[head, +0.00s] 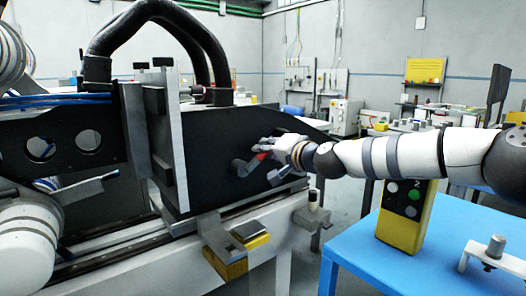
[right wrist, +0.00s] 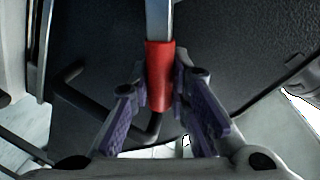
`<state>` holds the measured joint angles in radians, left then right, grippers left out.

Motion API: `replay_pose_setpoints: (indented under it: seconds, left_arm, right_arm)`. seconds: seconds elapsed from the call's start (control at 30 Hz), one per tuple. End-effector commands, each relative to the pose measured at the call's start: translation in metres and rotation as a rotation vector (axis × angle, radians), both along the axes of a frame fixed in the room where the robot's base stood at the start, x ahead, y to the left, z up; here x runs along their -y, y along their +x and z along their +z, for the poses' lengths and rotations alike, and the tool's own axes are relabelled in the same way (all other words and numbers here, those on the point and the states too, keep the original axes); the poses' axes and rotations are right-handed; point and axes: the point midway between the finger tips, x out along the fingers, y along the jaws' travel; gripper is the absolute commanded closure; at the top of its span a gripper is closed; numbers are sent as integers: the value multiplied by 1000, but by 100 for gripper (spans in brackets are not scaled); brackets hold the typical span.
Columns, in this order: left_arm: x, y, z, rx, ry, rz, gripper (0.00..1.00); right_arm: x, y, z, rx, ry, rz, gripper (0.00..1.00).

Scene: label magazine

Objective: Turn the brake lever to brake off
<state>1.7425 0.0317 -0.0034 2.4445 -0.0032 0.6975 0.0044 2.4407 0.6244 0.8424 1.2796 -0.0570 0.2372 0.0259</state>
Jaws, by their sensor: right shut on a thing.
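The brake lever (head: 243,167) is a grey metal arm on the side of the black machine panel (head: 215,150), with a red grip (head: 262,156) at its end. In the right wrist view the red grip (right wrist: 160,75) runs between the two purple-padded fingers, and the grey bar of the lever (right wrist: 159,20) extends beyond it. My right gripper (head: 268,150) is shut on this red grip; it also shows in the right wrist view (right wrist: 163,88). Brake markings are not readable.
A blue table (head: 365,265) stands at the right below my right arm, with a yellow button box (head: 405,228) and a small metal bracket (head: 491,252) on it. Thick black hoses (head: 140,20) arch over the machine. A second bent black rod (right wrist: 70,75) lies near the lever.

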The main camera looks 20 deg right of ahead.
Motion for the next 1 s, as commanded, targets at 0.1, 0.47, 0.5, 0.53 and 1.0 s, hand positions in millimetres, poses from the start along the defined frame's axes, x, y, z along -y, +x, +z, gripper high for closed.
replay_pose_setpoints:
  seconds: [0.1, 0.47, 0.5, 0.53, 1.0]
  left_arm:
    - [0, -4, -5, -11, 0, -1, 57]
    - [0, -6, -8, -20, 0, -1, 57]
    - [0, -6, -8, -20, 0, -1, 57]
    - [0, -6, -8, -20, 0, -1, 57]
    - [0, -6, -8, -20, 0, -1, 57]
  right_arm:
    - [2, 1, -10, -27, 52, 1, 100]
    - [4, 1, -13, -52, 125, 3, 100]
    - [4, 1, -13, -53, 127, 3, 100]
    - [4, 1, -13, -53, 128, 3, 100]
    - [3, 1, -12, -53, 129, 4, 62]
